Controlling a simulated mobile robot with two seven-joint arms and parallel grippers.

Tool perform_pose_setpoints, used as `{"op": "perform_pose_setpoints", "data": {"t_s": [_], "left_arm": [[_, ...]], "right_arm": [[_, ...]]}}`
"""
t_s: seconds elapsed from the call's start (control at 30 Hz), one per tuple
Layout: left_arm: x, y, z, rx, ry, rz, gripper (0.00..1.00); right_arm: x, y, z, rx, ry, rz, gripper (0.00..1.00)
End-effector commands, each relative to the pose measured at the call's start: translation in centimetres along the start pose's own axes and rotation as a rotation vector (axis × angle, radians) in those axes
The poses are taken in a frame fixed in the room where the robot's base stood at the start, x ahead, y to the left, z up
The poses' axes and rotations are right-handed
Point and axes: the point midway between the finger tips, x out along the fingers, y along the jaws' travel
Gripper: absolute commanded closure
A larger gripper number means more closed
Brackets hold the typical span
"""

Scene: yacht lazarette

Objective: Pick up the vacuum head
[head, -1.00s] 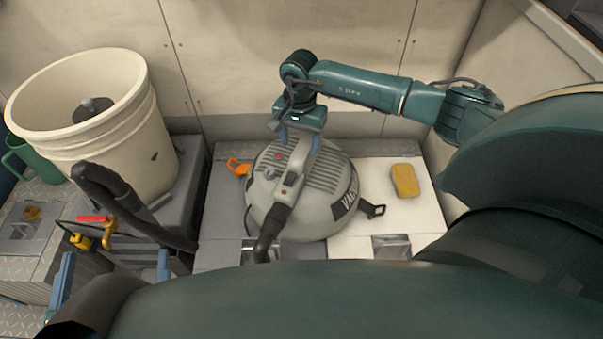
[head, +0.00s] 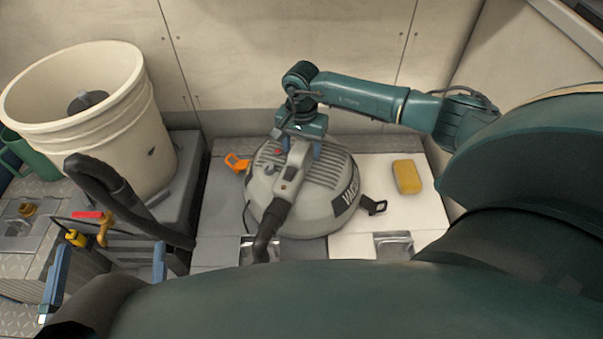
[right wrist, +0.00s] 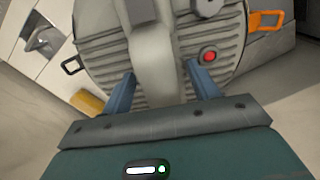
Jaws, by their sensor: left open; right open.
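The vacuum head (head: 318,187) is a grey ribbed dome with a raised handle, a red button, an orange latch on its left and a black latch on its right. It sits on the light bench, and a black hose runs from its front. My right gripper (head: 297,152) is open at the back of the dome. In the right wrist view, the fingers of my right gripper (right wrist: 160,85) stand apart on either side of the handle (right wrist: 153,60); contact is not clear. My left gripper (head: 108,275) is open and empty at lower left.
A cream bucket (head: 90,130) stands at the left, with a green mug (head: 18,155) beside it. A yellow sponge (head: 407,177) lies right of the vacuum head. A wall closes the back.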

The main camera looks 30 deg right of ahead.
Motion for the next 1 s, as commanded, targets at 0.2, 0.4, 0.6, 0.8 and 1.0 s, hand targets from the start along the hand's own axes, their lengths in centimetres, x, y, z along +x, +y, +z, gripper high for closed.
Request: {"op": "perform_pose_setpoints", "data": {"t_s": [0.2,0.4,0.6,0.8,1.0], "left_arm": [[-0.06,0.06,0.29,0.0,-0.005,0.001,0.0],[-0.08,0.05,0.3,0.0,-0.005,0.0,0.0],[-0.08,0.03,0.29,0.0,-0.005,0.0,0.0],[-0.08,0.0,0.28,0.0,-0.005,-0.001,0.0],[-0.08,-0.02,0.22,0.0,-0.004,-0.001,0.0]], "right_arm": [[0.03,0.0,0.0,0.0,0.0,0.0,0.4],[0.04,0.0,0.0,0.0,0.0,0.0,0.5],[0.05,0.01,0.01,0.0,-0.001,0.0,0.66],[0.06,0.01,0.02,0.0,-0.001,0.0,0.83],[0.06,0.02,0.02,0.0,-0.001,0.001,0.99]]}}
